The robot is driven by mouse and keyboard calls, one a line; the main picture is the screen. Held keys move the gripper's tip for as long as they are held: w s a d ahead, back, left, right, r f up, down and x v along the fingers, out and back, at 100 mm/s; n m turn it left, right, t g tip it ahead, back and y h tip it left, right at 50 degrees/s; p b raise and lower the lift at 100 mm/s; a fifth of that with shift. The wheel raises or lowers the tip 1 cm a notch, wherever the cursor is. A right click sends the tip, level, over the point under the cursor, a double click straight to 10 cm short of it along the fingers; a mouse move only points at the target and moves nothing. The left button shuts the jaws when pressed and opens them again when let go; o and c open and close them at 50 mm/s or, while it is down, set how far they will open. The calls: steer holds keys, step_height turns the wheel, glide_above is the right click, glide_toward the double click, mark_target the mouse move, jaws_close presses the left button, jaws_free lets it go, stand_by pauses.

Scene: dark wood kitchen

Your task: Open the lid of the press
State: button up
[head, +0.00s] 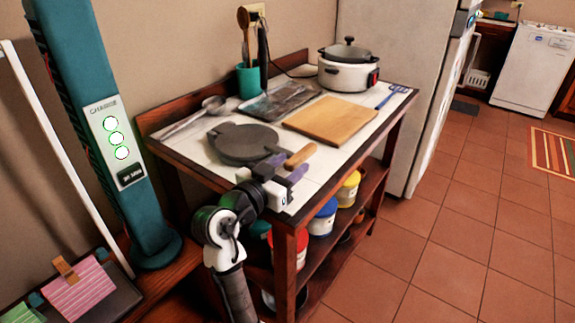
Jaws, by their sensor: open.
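The press (241,142) is a dark grey round plate with a flat lid, lying on the white top of the wooden side table. Its lid looks shut. A light wooden handle (300,156) sticks out from the press toward the front right. My gripper (295,178) is just in front of the press, beside and slightly below the handle. Its purple fingers are open, and I see nothing held between them. I cannot tell whether a finger touches the handle. My arm's wrist hides part of the table's front edge.
A cutting board (330,119), a dark tray (279,99), a ladle (212,104), a teal utensil cup (248,79) and a white cooker (348,72) share the tabletop (193,147). Lidded containers stand on the shelf below.

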steer(key=shift+c, duration=0.2)
jaws_close()
